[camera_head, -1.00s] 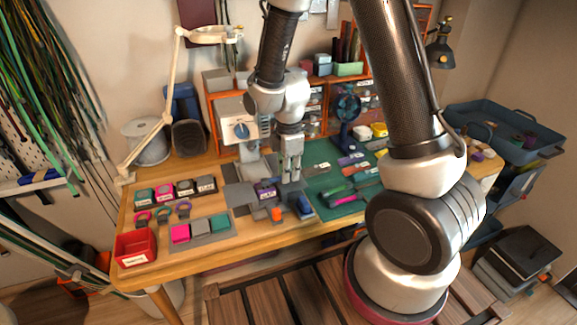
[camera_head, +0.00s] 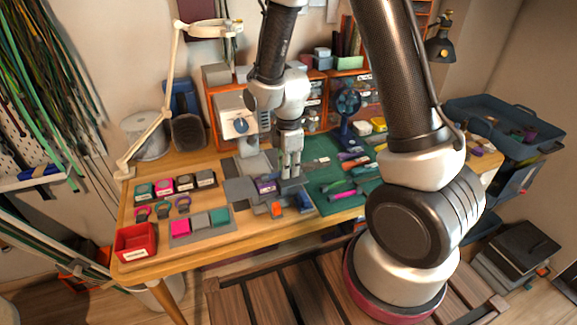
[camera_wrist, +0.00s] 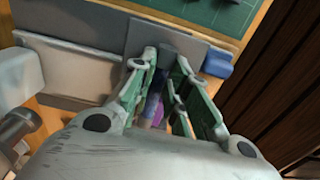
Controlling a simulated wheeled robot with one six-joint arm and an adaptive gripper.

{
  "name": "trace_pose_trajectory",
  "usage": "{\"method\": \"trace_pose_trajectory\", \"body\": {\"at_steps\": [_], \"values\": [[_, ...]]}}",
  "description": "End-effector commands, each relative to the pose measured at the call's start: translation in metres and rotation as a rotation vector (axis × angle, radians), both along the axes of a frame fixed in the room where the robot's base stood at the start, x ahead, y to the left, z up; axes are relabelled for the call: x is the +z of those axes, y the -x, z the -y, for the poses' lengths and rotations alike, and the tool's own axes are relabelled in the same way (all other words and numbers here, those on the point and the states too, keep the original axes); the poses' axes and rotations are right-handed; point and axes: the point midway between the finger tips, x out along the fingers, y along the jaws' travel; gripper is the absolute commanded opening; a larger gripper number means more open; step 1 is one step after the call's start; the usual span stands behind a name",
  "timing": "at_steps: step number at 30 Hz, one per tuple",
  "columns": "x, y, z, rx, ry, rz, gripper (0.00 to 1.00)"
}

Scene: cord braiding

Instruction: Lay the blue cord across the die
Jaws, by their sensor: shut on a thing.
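My gripper (camera_head: 290,170) points down over the grey plates on the workbench, in front of the white machine. In the wrist view my gripper (camera_wrist: 172,75) has its green-lined fingers around a narrow blue piece, which looks like the blue cord (camera_wrist: 152,106). Most of the cord is hidden by the fingers and the gripper body. A flat grey plate (camera_wrist: 148,38) lies beyond the fingertips. I cannot tell for certain which part is the die, or whether the cord touches it.
A white machine with a dial (camera_head: 238,124) stands behind. A purple labelled block (camera_head: 266,184), an orange piece (camera_head: 277,208) and a blue block (camera_head: 304,203) sit close to my gripper. A red bin (camera_head: 136,241) is at front left. The green mat (camera_head: 325,172) holds several tools.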

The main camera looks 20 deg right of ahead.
Motion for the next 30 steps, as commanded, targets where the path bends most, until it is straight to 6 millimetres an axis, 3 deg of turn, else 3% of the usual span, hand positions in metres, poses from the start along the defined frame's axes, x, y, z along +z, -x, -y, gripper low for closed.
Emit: {"method": "trace_pose_trajectory", "body": {"at_steps": [8, 9, 13, 23, 26, 30], "values": [[-0.002, 0.0, 0.0, 0.0, 0.0, 0.0, 0.0], [-0.002, 0.0, 0.0, 0.0, 0.0, 0.0, 0.19], [-0.001, 0.0, 0.0, 0.0, 0.0, 0.0, 0.42], [0.0, 0.0, 0.0, 0.0, 0.0, 0.001, 0.42], [0.01, -0.001, 0.0, 0.0, -0.001, 0.003, 0.42], [0.037, -0.002, 0.0, 0.0, -0.002, 0.007, 0.42]]}}
